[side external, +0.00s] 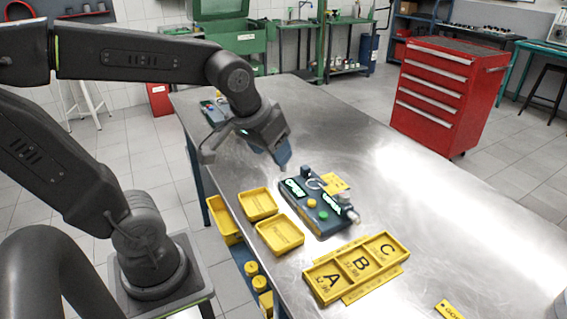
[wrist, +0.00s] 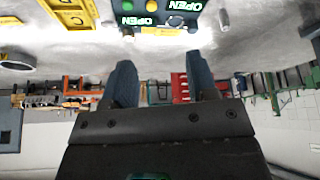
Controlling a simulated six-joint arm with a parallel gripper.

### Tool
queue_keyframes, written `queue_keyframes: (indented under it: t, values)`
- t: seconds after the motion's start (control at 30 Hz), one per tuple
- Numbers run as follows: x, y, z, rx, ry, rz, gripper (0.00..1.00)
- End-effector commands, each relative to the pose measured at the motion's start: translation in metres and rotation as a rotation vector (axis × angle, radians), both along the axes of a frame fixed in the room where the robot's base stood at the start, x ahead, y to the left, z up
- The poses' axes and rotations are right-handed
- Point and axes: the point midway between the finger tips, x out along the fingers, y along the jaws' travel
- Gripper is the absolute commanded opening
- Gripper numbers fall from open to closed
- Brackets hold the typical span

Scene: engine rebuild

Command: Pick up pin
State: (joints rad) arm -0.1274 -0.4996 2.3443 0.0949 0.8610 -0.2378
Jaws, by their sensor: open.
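My gripper (side external: 281,158) hangs above the steel table, up and left of a dark blue fixture (side external: 325,221). In the wrist view my gripper (wrist: 161,75) shows two blue fingers spread apart with nothing between them. A small grey upright piece (wrist: 224,19) stands on the table in the wrist view and may be the pin; I cannot tell for sure.
Two empty-looking yellow trays (side external: 280,236) and (side external: 257,205) lie left of the fixture. A yellow tray marked A, B, C (side external: 355,267) lies in front. A yellow tag (side external: 450,310) lies near the front. The table's right side (side external: 440,200) is clear.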

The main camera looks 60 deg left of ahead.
Motion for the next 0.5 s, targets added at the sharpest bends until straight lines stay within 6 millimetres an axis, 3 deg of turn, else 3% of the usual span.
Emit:
queue_keyframes:
  t: [0.03,0.2,0.4,0.5]
  values:
    - [0.019,0.019,-0.005,-0.004,0.022,0.099,0.53]
    - [0.068,0.084,-0.024,-0.015,0.044,0.404,0.53]
    - [0.099,0.145,-0.052,-0.022,0.049,0.652,0.53]
    - [0.105,0.16,-0.06,-0.024,0.048,0.711,0.53]
